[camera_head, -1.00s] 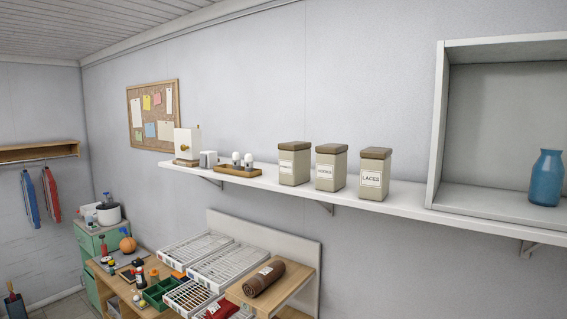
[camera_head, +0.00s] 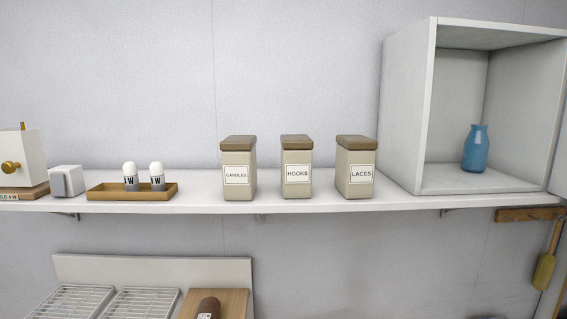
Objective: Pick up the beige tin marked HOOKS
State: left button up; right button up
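The beige tin marked HOOKS (camera_head: 297,172) stands upright on the white wall shelf (camera_head: 200,204), with a brown lid and a white label facing me. It is the middle of three alike tins. The tin marked CANDLES (camera_head: 238,170) stands to its left and the tin marked LACES (camera_head: 356,172) to its right, with gaps between them. Neither of my grippers shows in the head view.
A white open cubby (camera_head: 408,110) with a blue bottle (camera_head: 475,148) stands right of the tins. Left are a wooden tray (camera_head: 105,193) with two white-topped shakers, a grey-white block (camera_head: 66,181) and a white box with a brass knob (camera_head: 22,158). White racks (camera_head: 140,304) lie below the shelf.

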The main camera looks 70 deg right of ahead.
aim_at(296, 154)
jog(key=z, duration=0.7)
jog(key=i, duration=0.95)
jog(key=z, duration=0.9)
